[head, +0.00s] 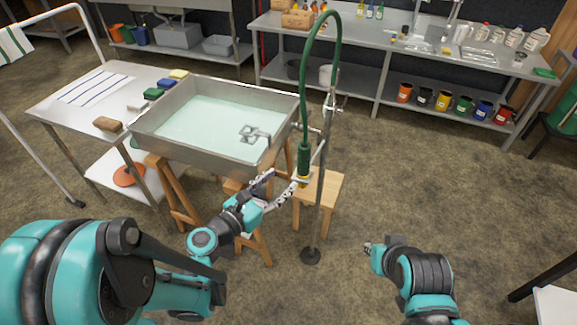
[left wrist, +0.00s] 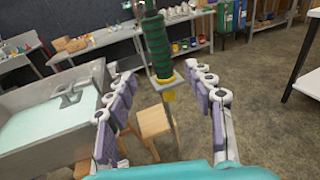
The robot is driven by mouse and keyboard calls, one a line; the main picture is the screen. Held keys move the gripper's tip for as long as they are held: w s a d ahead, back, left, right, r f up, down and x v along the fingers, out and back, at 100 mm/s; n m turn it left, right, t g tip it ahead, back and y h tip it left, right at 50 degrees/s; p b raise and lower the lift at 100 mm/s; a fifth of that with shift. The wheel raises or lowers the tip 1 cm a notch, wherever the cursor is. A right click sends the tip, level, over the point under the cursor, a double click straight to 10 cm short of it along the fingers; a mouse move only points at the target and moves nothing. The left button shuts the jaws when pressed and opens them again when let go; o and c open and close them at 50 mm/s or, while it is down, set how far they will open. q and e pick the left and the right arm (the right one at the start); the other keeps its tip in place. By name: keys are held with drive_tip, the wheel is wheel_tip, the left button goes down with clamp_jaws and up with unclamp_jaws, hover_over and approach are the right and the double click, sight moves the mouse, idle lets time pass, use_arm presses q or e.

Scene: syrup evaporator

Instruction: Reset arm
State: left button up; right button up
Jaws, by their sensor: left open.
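My left gripper (head: 284,181) is open beside the metal basin, close to the lower end of a green spray hose (head: 305,158). In the left wrist view the green sprayer grip (left wrist: 158,45) hangs upright ahead, between the two spread fingers of the left gripper (left wrist: 152,72). I see no finger closed on it; whether one touches it I cannot tell. My right gripper (head: 370,249) is low at the right of the head view, over the floor and small; its jaws are not clear.
The basin (head: 165,155) of pale liquid stands on wooden trestles, with a faucet (head: 255,133) inside. A metal stand (head: 318,215) holds the hose beside a wooden stool (head: 328,184). A side table (head: 60,115) is left.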

use_arm(q)
drive_tip(key=shift+s+a, duration=0.1)
drive_tip(key=shift+s, duration=0.05)
drive_tip(key=s+a+f+m+g+y, duration=0.1)
drive_tip(key=s+a+m+g+y, duration=0.2)
drive_tip(key=s+m, duration=0.4)
drive_tip(key=s+a+f+m+g+y, duration=0.2)
drive_tip(key=s+a+m+y, duration=0.4)
drive_tip(key=m, duration=1.5)
drive_tip(key=shift+s+a+f+m+g+y, duration=0.3)
drive_tip(key=shift+s+a+m+g, duration=0.1)
drive_tip(key=shift+s+a+g, duration=0.6)
drive_tip(key=shift+d, duration=0.1)
